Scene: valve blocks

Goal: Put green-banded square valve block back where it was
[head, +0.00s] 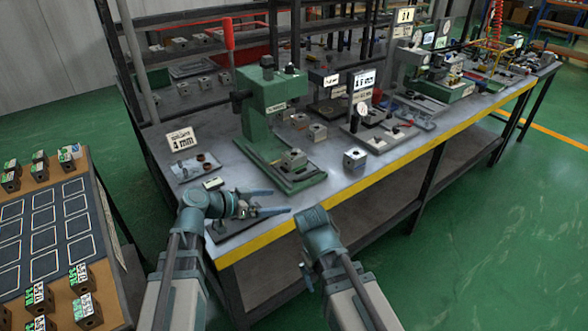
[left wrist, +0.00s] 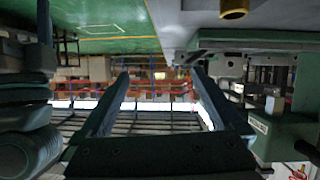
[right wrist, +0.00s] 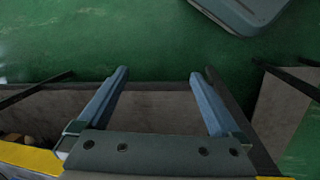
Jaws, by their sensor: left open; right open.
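Several grey square valve blocks stand on the workbench. Another block (head: 293,158) sits on the base of the green press (head: 268,115). Two more blocks (head: 317,132) (head: 300,120) stand behind it. I cannot tell for sure which one has a green band. My left gripper (head: 281,201) is open and empty over the bench's front left, in front of the press; it also shows in the left wrist view (left wrist: 160,72). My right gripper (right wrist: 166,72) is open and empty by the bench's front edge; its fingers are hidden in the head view.
A board (head: 58,187) at left has outlined squares and several dark blocks with green-and-white labels. A "4 mm" sign (head: 182,139) stands beside a plate with small brass-coloured parts. Gauge stands (head: 362,115) fill the bench to the right. The green floor (head: 480,230) in front is clear.

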